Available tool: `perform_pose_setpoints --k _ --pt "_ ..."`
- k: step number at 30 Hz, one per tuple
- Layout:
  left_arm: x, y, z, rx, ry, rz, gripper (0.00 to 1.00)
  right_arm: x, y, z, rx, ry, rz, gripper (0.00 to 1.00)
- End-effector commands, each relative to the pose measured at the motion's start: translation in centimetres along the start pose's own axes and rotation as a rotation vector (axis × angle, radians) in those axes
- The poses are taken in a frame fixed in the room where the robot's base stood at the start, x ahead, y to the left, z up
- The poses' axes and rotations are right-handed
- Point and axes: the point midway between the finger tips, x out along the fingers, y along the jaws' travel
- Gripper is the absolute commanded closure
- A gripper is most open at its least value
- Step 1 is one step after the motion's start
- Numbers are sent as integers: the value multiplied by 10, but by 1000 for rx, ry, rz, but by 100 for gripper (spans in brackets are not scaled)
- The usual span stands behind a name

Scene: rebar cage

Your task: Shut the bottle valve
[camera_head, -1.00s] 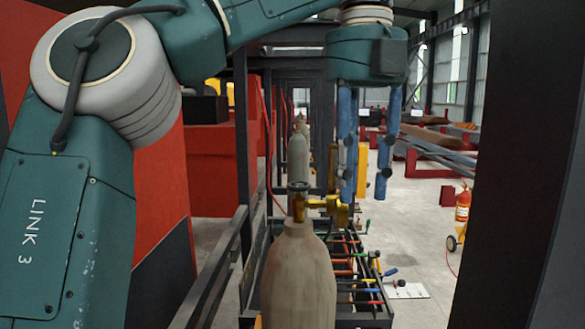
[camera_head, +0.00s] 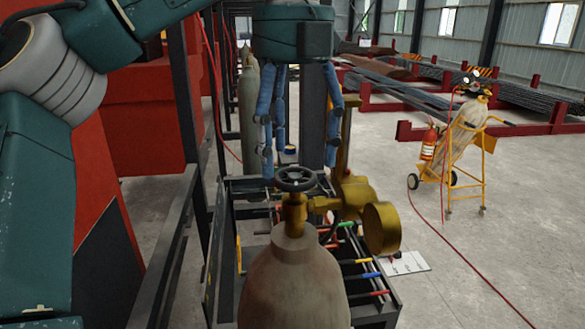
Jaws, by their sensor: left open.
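The gas bottle (camera_head: 293,285) stands upright in the lower middle of the head view. Its valve has a dark round handwheel (camera_head: 296,179) on top of a brass body (camera_head: 294,213). A brass regulator with a round gauge (camera_head: 381,228) sticks out to the right of the valve. My left gripper (camera_head: 300,165) points down with its blue fingers spread apart. It is open and empty, with the fingertips around the height of the handwheel and seemingly just behind it. I cannot tell whether they touch it. My right gripper is not in view.
A dark rack with coloured-handled tools (camera_head: 362,275) stands behind the bottle. A dark rail (camera_head: 165,262) runs along the left, by red cabinets (camera_head: 150,120). Another bottle (camera_head: 249,95) stands farther back. A cart (camera_head: 462,145) with a cylinder stands right, with open floor around it.

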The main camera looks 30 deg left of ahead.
Motion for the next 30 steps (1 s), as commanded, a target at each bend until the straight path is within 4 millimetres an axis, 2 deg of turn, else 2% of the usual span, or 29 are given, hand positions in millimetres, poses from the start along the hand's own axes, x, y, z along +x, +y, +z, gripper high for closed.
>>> perform_pose_setpoints --k 3,9,20,26,27,30 --pt "16 0 0 2 3 -1 29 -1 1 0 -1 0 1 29" --pt "31 0 0 0 0 -1 29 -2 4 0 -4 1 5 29" --pt "34 0 0 -2 -3 -2 29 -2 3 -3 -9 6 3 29" --pt "34 0 0 0 -1 -2 69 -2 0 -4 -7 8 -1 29" --pt "34 0 0 0 -1 -2 73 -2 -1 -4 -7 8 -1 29" --pt "34 0 -1 0 0 -1 74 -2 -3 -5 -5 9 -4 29"
